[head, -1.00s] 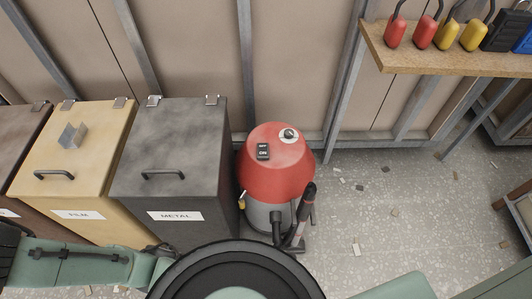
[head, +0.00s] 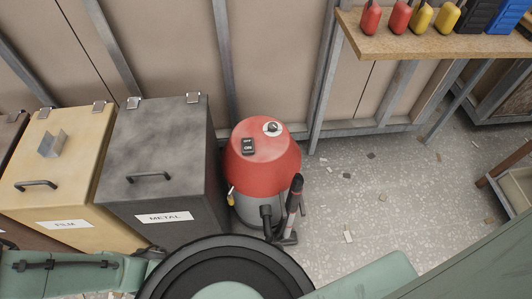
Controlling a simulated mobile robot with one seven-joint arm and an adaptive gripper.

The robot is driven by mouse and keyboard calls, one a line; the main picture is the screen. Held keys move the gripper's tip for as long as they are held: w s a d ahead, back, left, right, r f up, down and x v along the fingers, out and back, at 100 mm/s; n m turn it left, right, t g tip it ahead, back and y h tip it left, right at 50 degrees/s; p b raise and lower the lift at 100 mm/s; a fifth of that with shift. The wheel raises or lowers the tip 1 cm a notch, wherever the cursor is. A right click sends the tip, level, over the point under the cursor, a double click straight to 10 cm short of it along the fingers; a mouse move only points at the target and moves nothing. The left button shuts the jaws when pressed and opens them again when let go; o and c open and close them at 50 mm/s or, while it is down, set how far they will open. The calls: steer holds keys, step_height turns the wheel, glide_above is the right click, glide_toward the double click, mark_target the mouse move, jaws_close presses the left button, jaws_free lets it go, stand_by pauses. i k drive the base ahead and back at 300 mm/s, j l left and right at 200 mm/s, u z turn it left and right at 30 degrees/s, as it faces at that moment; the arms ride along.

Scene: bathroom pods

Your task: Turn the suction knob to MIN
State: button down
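The suction knob (head: 272,127) is a small dark knob on a white round dial on top of a red vacuum cleaner (head: 262,163). Its pointer and markings are too small to read. A black switch (head: 248,146) with a label that seems to read ON sits left of the knob. The vacuum has a grey lower body and stands on the floor beside the METAL bin. My gripper is not in view; only green and black parts of my own body show along the bottom and lower right.
A dark METAL bin (head: 154,163) stands left of the vacuum, with a yellow FILM bin (head: 50,165) beyond it. A black hose and wand (head: 294,200) stand at the vacuum's front right. A wooden shelf (head: 400,42) with padlocks is at upper right. Littered floor (head: 370,190) right of the vacuum is mostly open.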

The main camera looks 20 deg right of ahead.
mark_target(273, 126)
steer(key=i+l+z, duration=0.25)
steer(key=l, duration=0.25)
steer(key=i+l+z, duration=0.3)
steer(key=i+l, duration=0.05)
steer(key=l, duration=0.1)
